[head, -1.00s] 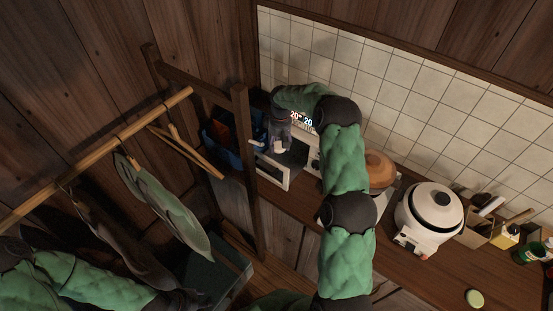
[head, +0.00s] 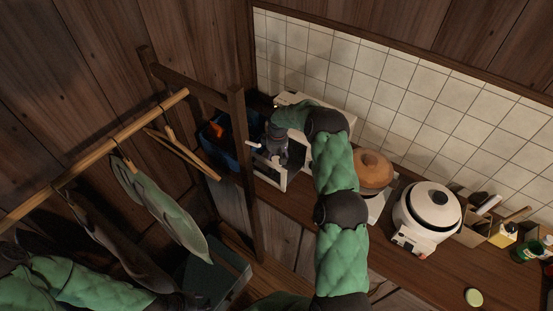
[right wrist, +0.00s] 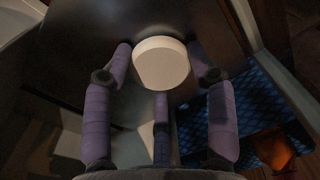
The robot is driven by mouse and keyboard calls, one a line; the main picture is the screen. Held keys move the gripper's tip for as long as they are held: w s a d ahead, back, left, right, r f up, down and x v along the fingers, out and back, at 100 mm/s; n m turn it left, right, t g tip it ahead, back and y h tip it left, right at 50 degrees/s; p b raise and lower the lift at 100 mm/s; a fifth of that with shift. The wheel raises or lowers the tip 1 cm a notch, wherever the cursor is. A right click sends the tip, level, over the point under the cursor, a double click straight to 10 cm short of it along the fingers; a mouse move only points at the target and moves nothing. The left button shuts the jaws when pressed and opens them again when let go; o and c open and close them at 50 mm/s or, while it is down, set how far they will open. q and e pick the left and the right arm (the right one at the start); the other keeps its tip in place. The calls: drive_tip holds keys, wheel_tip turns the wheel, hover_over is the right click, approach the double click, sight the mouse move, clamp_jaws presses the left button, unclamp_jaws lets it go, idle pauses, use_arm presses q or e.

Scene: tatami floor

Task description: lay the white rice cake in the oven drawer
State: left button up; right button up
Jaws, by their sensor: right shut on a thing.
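The white rice cake (right wrist: 160,62) is a round, thick disc, held between the fingers of my right gripper (right wrist: 160,85) in the right wrist view. In the head view my right gripper (head: 274,142) is over the pulled-out oven drawer (head: 284,181), which has a white front frame. The dark surface behind the rice cake in the wrist view looks like the drawer's inside; I cannot tell whether the cake touches it. The white oven (head: 341,103) is partly hidden by my right arm. My left arm is at the lower left; its fingers are not clear.
A blue bin (head: 215,140) with an orange thing stands left of the drawer, close to my right gripper. A wooden rack post (head: 243,170) stands in front. A brown-lidded pot (head: 374,168) and a white rice cooker (head: 427,212) stand to the right. A green-white round thing (head: 473,297) lies on the counter.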

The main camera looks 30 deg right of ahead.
sight(277, 160)
drive_tip(key=o, duration=1.1)
drive_tip(key=shift+f, duration=0.15)
drive_tip(key=shift+o, duration=0.2)
wheel_tip(277, 160, up, 12)
drive_tip(key=shift+d+r+p, duration=0.15)
drive_tip(key=shift+r+p, duration=0.05)
drive_tip(key=shift+p, duration=0.15)
